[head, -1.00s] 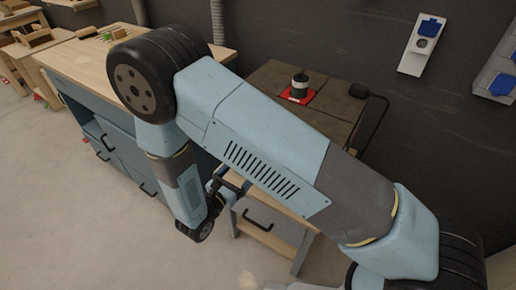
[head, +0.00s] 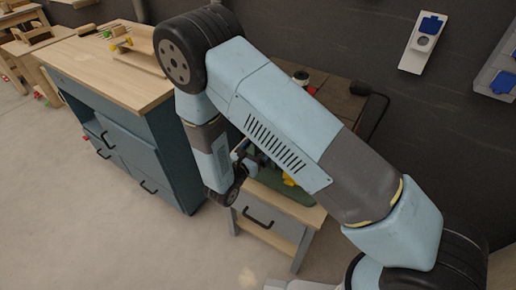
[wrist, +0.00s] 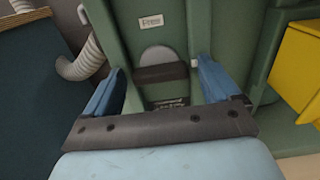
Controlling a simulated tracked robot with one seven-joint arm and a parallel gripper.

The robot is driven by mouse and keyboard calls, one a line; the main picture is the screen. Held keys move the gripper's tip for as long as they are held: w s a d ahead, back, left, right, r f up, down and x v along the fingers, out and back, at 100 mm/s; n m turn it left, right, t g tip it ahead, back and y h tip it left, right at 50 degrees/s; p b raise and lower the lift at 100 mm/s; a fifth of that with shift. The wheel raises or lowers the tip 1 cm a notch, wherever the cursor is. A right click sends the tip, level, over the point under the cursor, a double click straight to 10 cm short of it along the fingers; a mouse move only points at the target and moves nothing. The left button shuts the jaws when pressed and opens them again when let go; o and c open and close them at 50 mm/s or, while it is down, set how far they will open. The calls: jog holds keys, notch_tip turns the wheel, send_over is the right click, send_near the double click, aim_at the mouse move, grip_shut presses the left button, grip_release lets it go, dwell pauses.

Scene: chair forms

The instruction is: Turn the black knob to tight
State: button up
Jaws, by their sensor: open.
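A green machine (wrist: 230,30) with a small "Press" label fills the middle of the wrist view. A grey rounded piece with a dark band across it sits on its face. I cannot tell whether this is part of the black knob; no knob shows clearly. My gripper (wrist: 160,68) is open, its two blue fingers apart on either side of that piece, with nothing held between them. In the head view, my arm hides most of the machine and the gripper. A small part of the green machine (head: 266,186) shows below the arm.
A yellow box-like part (wrist: 300,65) stands at the right in the wrist view, and a pale ribbed hose (wrist: 85,55) at the left. A wooden-topped workbench (head: 110,75) with blue-grey drawers stands left of the arm. A dark-topped item (head: 301,78) shows partly behind the arm.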

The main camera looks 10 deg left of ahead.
jog(key=shift+c, duration=0.2)
jog(key=c, duration=0.9)
jog(key=shift+w+a, duration=0.1)
jog(key=shift+a, duration=0.05)
jog(key=shift+c, duration=0.6)
